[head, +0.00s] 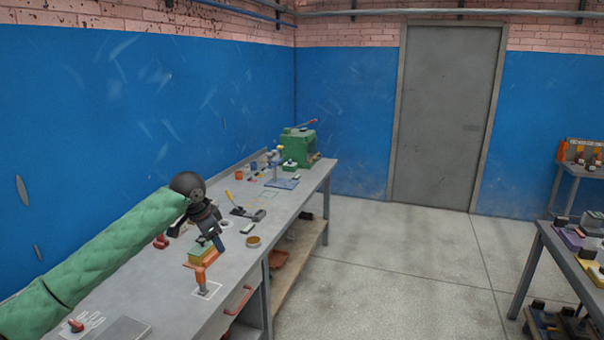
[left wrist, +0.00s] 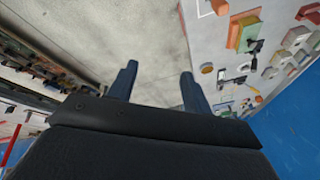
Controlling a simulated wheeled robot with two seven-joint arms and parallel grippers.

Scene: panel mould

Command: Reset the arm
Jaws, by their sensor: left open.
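My left arm, in a green quilted sleeve, reaches from the left over the bench in the head view. Its dark gripper (head: 226,233) is above the grey workbench (head: 182,302), and I see nothing held in it. In the left wrist view the two fingers of the left gripper (left wrist: 158,88) stand apart with a gap between them. Pale floor shows behind that gap. My right gripper is not in either view.
An orange and green block (head: 203,254) sits on the bench near the gripper, by an orange upright piece (head: 201,280). A green machine (head: 300,145) stands at the bench's far end. Another table (head: 560,255) is at right. Open floor (head: 400,285) lies between.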

